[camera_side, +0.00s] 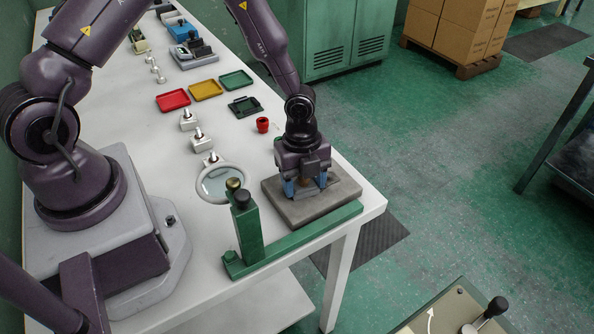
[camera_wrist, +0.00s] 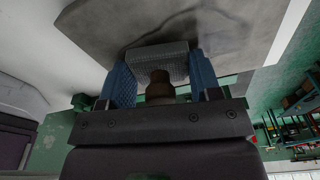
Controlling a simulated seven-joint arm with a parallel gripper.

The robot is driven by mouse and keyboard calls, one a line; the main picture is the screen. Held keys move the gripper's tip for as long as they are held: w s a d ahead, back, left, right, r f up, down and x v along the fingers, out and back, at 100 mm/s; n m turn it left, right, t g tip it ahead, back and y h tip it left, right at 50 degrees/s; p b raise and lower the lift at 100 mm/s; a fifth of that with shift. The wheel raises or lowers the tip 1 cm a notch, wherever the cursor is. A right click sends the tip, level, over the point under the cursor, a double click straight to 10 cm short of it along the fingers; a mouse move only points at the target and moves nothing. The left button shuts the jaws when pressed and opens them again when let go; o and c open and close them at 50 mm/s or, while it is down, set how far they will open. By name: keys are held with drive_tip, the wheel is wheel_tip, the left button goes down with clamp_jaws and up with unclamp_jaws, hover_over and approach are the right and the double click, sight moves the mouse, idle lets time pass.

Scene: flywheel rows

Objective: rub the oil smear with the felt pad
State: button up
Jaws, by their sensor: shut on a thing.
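My gripper (camera_side: 305,188) points down over a flat grey plate (camera_side: 292,214) near the table's front right corner. Its blue fingers (camera_wrist: 160,82) are shut on the felt pad (camera_wrist: 158,60), a grey block with a brown knob between the fingers. The pad's face is against or very close to the plate (camera_wrist: 105,28); I cannot tell contact for sure. A darker streaked patch, likely the oil smear (camera_wrist: 185,24), shows on the plate beyond the pad in the wrist view. In the side view my gripper mostly hides the pad and the smear.
A green rail with an upright post (camera_side: 247,232) runs along the plate's near edge. A round magnifier (camera_side: 218,184) stands left of the plate. A small red cup (camera_side: 263,125) is behind it. Red (camera_side: 173,100), yellow (camera_side: 205,90) and green (camera_side: 236,80) trays lie farther back.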

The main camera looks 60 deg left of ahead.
sight(331, 191)
drive_tip(key=d, duration=0.3)
drive_tip(key=shift+d, duration=0.15)
drive_tip(key=shift+w+d, duration=0.1)
drive_tip(key=shift+w, duration=0.55)
drive_tip(key=shift+w+a, duration=0.1)
drive_tip(key=shift+a, duration=3.65)
drive_tip(key=shift+w+a, duration=0.1)
drive_tip(key=shift+w, duration=0.55)
drive_tip(key=shift+w+d, duration=0.1)
drive_tip(key=shift+d, duration=3.6)
drive_tip(key=shift+w+d, duration=0.1)
drive_tip(key=shift+w, duration=0.55)
drive_tip(key=shift+w+a, duration=0.15)
drive_tip(key=shift+a, duration=3.55)
drive_tip(key=shift+a+r, duration=0.1)
drive_tip(key=shift+a, duration=0.05)
drive_tip(key=shift+r, duration=4)
